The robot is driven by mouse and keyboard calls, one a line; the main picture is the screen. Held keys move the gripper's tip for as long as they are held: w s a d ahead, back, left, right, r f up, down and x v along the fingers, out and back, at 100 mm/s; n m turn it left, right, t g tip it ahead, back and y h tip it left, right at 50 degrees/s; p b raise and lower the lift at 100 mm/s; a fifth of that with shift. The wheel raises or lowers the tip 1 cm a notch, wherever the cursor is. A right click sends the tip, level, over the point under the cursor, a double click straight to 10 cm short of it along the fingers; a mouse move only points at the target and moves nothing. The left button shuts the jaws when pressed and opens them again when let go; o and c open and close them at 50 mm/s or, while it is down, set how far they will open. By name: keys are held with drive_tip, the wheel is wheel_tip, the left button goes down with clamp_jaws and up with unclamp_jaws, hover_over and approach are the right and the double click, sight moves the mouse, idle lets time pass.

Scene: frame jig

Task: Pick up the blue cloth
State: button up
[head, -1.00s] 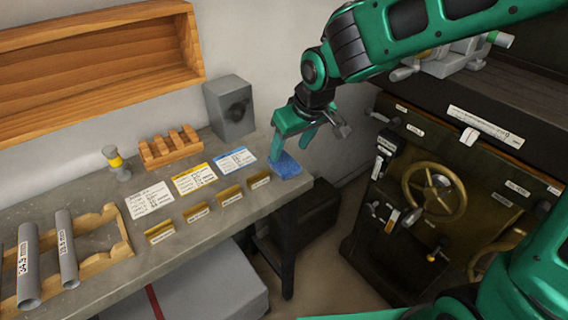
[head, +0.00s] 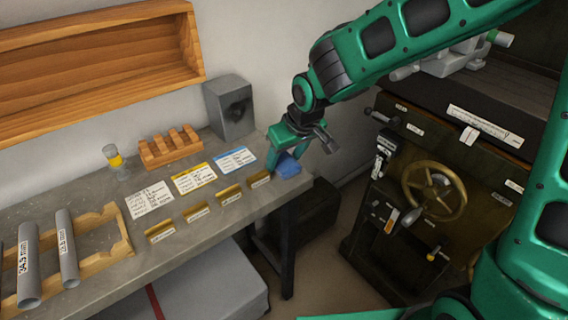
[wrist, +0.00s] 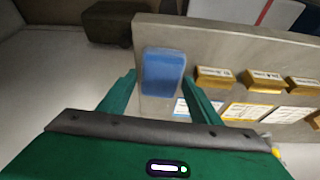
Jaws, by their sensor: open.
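The blue cloth (head: 289,168) lies at the right end of the grey workbench, near its edge. It is a small folded pad and shows whole in the wrist view (wrist: 164,71). My gripper (head: 287,164) is low over the bench end, close to the cloth and partly covering it in the head view. In the wrist view its green fingers (wrist: 160,88) are apart, and the cloth appears between and ahead of the tips. Whether the fingers touch the cloth, I cannot tell.
Brass label holders (head: 231,193) and printed cards (head: 194,177) lie left of the cloth. A grey box (head: 230,107) stands behind, near the wall. The workbench (head: 120,183) ends just right of the cloth. A dark machine with a handwheel (head: 434,191) stands to the right.

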sight(283, 162)
drive_tip(key=shift+f, duration=0.25)
idle(0.3)
drive_tip(key=c, duration=0.8)
drive_tip(key=shift+r, duration=0.1)
drive_tip(key=shift+r, duration=0.45)
drive_tip(key=r, duration=0.4)
drive_tip(key=shift+s+a, duration=0.15)
drive_tip(key=shift+a, duration=0.1)
drive_tip(key=s+a+r, duration=0.2)
drive_tip(key=a, duration=0.1)
drive_tip(key=s+a+r, duration=0.2)
drive_tip(key=a, duration=0.1)
drive_tip(key=s+a+r, duration=0.2)
drive_tip(key=a, duration=0.1)
drive_tip(key=shift+a+r, duration=0.2)
drive_tip(key=shift+r, duration=0.05)
